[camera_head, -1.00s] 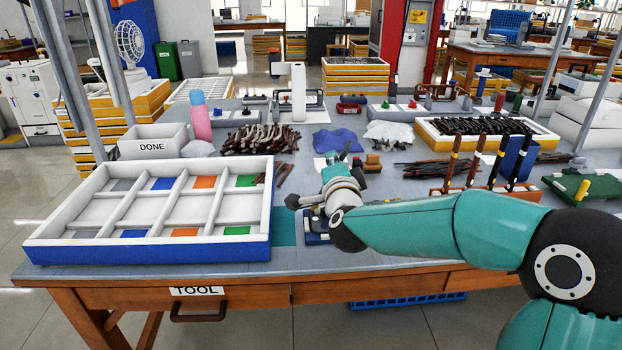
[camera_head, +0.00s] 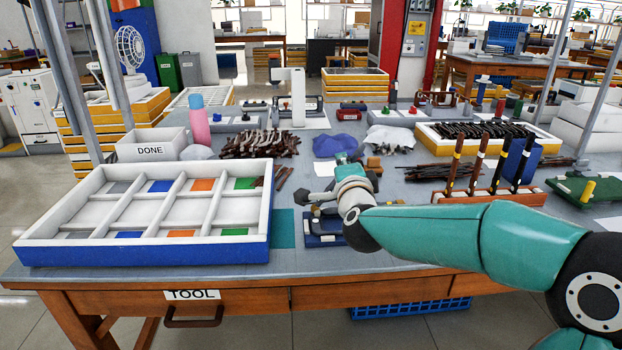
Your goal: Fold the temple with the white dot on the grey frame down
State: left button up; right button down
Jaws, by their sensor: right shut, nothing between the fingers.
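My right gripper (camera_head: 347,163) is above the middle of the bench, pointing away from me, shut with nothing visible in it. My right wrist and forearm cover much of the spot below. A blue fixture (camera_head: 322,240) shows in part under the wrist, on the bench near its front edge. I cannot make out the grey frame, its temple or the white dot; they may be hidden behind my arm. My left gripper is not in view.
A divided white tray with a blue front (camera_head: 150,254) fills the bench's left. A DONE bin (camera_head: 150,151) stands behind it. Brown temple pieces (camera_head: 260,144) lie behind the middle. A rack of upright temples (camera_head: 490,197) stands to the right, beside a green board (camera_head: 575,192).

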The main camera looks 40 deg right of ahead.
jog(key=d+m+b, duration=0.1)
jog(key=b, duration=0.1)
jog(key=s+f+b, duration=0.1)
jog(key=shift+d+m+b, duration=0.4)
dwell(0.5)
jog(key=shift+s+d+f+m+b, duration=0.5)
jog(key=shift+d+f+m+b, duration=0.3)
jog(key=shift+b, duration=1.15)
jog(key=shift+r, duration=0.15)
